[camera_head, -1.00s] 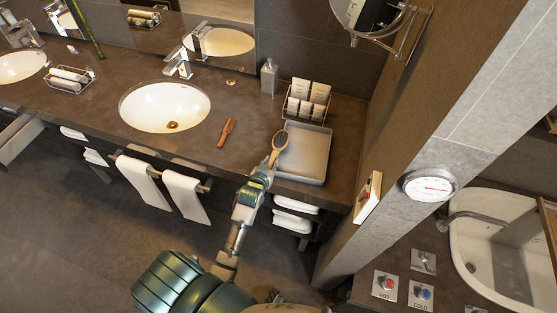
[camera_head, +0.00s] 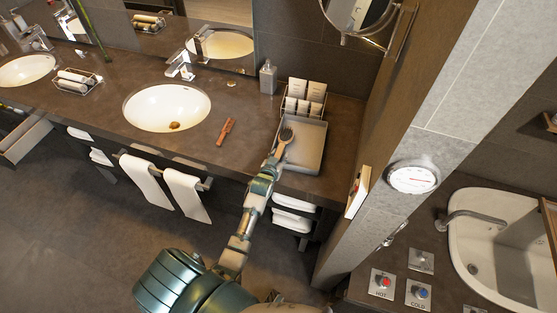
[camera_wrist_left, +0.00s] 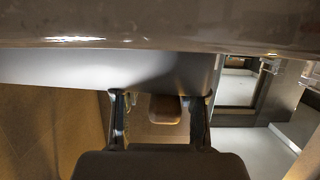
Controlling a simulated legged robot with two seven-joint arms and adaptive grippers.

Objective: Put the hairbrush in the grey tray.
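The hairbrush (camera_head: 287,134) has a rounded head, with its dark bristle side showing in the head view. It is over the left part of the grey tray (camera_head: 313,160); I cannot tell whether it touches the tray. My left gripper (camera_head: 275,157) is at the tray's left edge, shut on the brush's handle, which it mostly hides. In the left wrist view, a brown part of the hairbrush (camera_wrist_left: 166,109) shows between the two fingers of my left gripper (camera_wrist_left: 160,100). My right gripper is not in view.
A wire rack of white bottles (camera_head: 304,98) stands behind the tray, beside a soap dispenser (camera_head: 267,77). A reddish-brown comb (camera_head: 226,131) lies left of the tray, near the sink (camera_head: 167,107). A wall (camera_head: 400,150) rises to the right.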

